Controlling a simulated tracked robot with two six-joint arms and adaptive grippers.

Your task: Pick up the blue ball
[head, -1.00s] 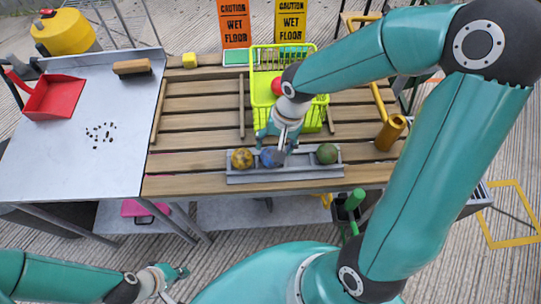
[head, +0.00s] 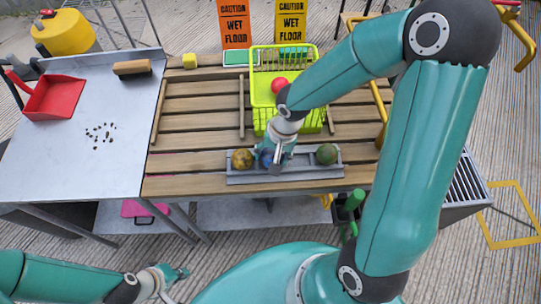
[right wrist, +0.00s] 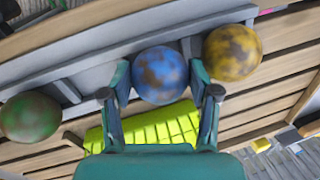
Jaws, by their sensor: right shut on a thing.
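The blue ball (right wrist: 160,75) has brown blotches and sits in the grey tray (head: 310,173) between a yellow ball and a green ball. In the head view the blue ball (head: 267,160) is mostly hidden by my right gripper (head: 272,158). In the right wrist view my right gripper (right wrist: 161,85) has one finger on each side of the blue ball, shut on it. The ball is still at tray level. My left gripper (head: 177,281) is low at the lower left, away from the table; its fingers are too small to judge.
A lime basket (head: 262,92) with a red ball (head: 279,86) stands behind the tray. A red dustpan (head: 54,97) and brush (head: 133,67) lie on the metal table. The left slats are clear.

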